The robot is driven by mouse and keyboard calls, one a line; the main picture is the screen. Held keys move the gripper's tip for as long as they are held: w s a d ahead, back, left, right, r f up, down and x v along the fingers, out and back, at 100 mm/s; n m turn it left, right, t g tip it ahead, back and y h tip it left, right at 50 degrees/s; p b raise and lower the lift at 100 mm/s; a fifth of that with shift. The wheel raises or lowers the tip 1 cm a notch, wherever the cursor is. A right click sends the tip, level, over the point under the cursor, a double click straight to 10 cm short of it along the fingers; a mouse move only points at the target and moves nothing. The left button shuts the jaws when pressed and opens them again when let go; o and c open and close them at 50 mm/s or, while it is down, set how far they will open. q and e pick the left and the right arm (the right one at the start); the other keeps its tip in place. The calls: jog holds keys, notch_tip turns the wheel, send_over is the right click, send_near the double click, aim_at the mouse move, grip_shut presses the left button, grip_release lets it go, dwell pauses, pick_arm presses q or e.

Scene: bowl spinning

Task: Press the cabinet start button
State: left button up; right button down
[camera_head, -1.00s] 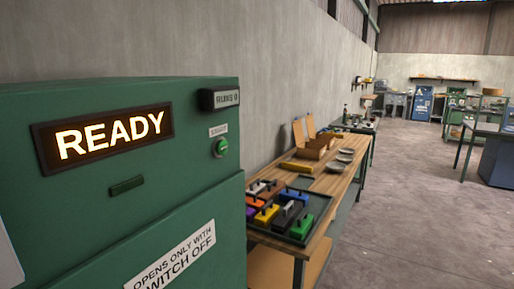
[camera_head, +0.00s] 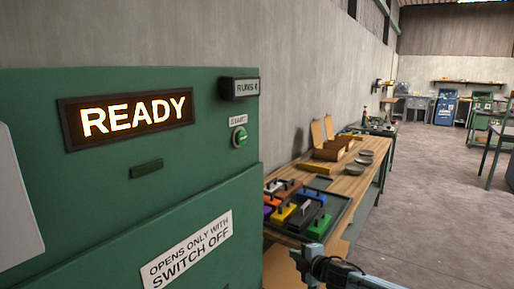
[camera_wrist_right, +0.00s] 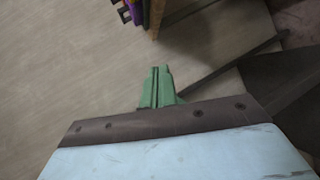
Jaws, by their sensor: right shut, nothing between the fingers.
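The green cabinet (camera_head: 90,210) fills the left of the head view, with a lit READY display (camera_head: 136,115). The round green start button (camera_head: 240,138) is on its upper right front, under a small START label (camera_head: 238,121). My right gripper (camera_head: 306,260) is low in the head view, below and to the right of the button and well apart from it. In the right wrist view its green fingers (camera_wrist_right: 157,82) are together with nothing between them. The button does not show in the wrist view. My left gripper is not in view.
A RUNS counter (camera_head: 240,88) sits above the button. A wooden workbench (camera_head: 350,188) right of the cabinet carries a tray (camera_head: 338,217) of coloured blocks, boxes and shallow dishes. The cabinet's lower panel has a white warning sign (camera_head: 187,250). Open floor (camera_head: 430,200) lies to the right.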

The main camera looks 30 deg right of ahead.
jog(key=a+r+n+t+y+b, duration=0.1)
jog(key=a+r+n+t+y, duration=0.35)
jog(key=r, duration=1.15)
jog(key=r+n+g+y+b, duration=0.1)
jog(key=r+n, duration=0.7)
jog(key=r, duration=0.8)
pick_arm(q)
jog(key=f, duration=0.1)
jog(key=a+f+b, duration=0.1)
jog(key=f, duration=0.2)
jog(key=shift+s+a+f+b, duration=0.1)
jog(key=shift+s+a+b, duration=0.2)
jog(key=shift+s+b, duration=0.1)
pick_arm(e)
jog(key=s+a+r+n, duration=0.3)
jog(key=s+n, duration=0.1)
jog(key=s, duration=0.3)
jog(key=s+a+r+n+y, duration=0.1)
jog(key=s+a+r+n, duration=0.2)
jog(key=s, duration=0.4)
jog(key=s+a+r+n+g+y, duration=0.1)
jog(key=s+a+r+n, duration=0.3)
jog(key=s+n, duration=0.2)
jog(key=shift+s, duration=0.55)
jog(key=shift+r, duration=0.1)
